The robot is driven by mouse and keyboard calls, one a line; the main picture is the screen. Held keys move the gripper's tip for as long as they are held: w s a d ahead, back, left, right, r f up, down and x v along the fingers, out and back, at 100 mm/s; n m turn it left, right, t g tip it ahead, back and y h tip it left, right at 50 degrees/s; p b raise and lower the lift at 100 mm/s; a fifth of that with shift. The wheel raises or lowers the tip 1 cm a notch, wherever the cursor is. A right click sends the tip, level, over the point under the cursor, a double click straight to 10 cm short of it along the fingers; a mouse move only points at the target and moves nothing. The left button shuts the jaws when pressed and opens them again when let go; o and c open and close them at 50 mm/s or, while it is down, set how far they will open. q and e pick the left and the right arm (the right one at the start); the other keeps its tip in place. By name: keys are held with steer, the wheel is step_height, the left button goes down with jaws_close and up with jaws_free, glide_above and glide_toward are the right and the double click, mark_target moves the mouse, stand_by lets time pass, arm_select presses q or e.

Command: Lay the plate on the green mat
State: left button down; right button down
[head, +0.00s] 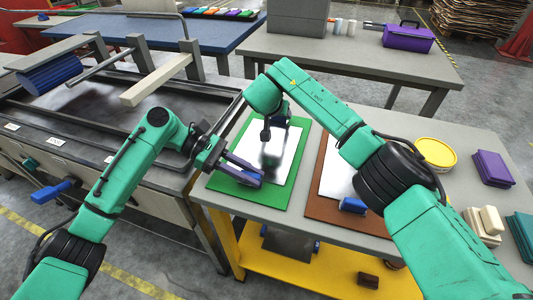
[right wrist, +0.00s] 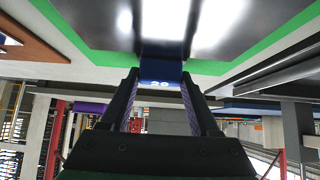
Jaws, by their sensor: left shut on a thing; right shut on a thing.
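A shiny silver plate (head: 283,150) is over the green mat (head: 218,184), with green showing around it; I cannot tell whether it touches the mat. The plate (right wrist: 110,20) and green mat (right wrist: 75,38) also show there.
A brown mat (head: 312,198) with another plate, which has a blue handle (head: 353,205), lies close to the right. The press bench (head: 110,140) is at left.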

arm_select(q)
steer(key=c, duration=0.8)
jaws_free()
steer(key=shift+p, duration=0.3)
arm_select(e)
steer(key=shift+c, duration=0.6)
jaws_free()
steer(key=shift+s+a, duration=0.1)
arm_select(q)
steer(key=shift+o, duration=0.2)
steer(key=shift+s+r, duration=0.1)
arm_select(e)
steer(key=shift+s+r, duration=0.1)
steer(key=shift+r, duration=0.05)
arm_select(q)
steer(key=shift+a, duration=0.1)
steer(key=v, duration=1.1)
steer(key=shift+a+r, duration=0.15)
steer(key=shift+a, duration=0.3)
arm_select(e)
steer(key=shift+r, duration=0.15)
steer(key=v, duration=1.1)
steer(key=shift+s+r, duration=0.2)
steer(key=shift+s, duration=0.05)
steer(key=shift+a, duration=0.1)
